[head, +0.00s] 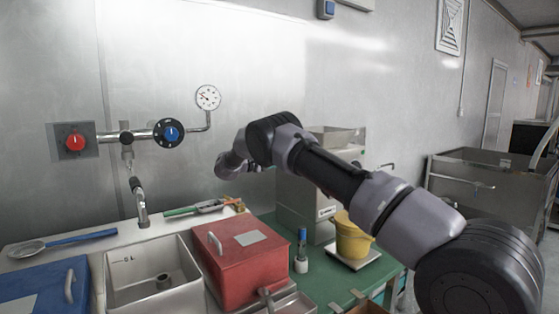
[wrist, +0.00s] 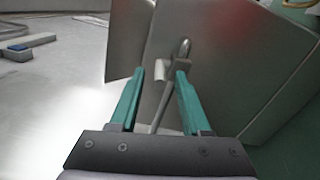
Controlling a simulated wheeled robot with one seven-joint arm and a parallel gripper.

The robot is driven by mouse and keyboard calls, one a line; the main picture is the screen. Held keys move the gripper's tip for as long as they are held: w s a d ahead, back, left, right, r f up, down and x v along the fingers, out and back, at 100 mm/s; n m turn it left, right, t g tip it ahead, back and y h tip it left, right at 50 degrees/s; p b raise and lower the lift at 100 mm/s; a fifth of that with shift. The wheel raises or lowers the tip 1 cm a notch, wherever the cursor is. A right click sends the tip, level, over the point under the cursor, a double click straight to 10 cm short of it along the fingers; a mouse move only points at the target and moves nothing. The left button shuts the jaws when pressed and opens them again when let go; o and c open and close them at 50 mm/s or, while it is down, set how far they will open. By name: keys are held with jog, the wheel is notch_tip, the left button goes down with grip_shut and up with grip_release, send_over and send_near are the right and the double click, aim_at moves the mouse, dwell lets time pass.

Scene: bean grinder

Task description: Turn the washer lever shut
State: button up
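In the wrist view a small metal lever (wrist: 183,49) with a rounded end and a thin rod stands out against a grey metal housing (wrist: 225,65). I take it for the washer lever, but no label shows. My gripper (wrist: 164,82) has two teal fingers spread apart. The lever's rod runs in the gap between them, and its rounded end lies just past the fingertips. I cannot tell whether either finger touches it. In the head view my arm reaches toward the back wall left of the grey grinder (head: 299,205); the fingers and this lever cannot be made out there.
Below my arm stand a red lidded box (head: 255,272), a sink (head: 150,265) with a tap (head: 140,205), and a small blue-capped bottle (head: 302,252). Red (head: 75,142) and blue (head: 170,133) wall knobs are at left.

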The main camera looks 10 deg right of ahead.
jog(key=v, duration=1)
jog(key=shift+s+a, duration=0.2)
jog(key=shift+a, duration=0.15)
jog(key=shift+f, duration=0.1)
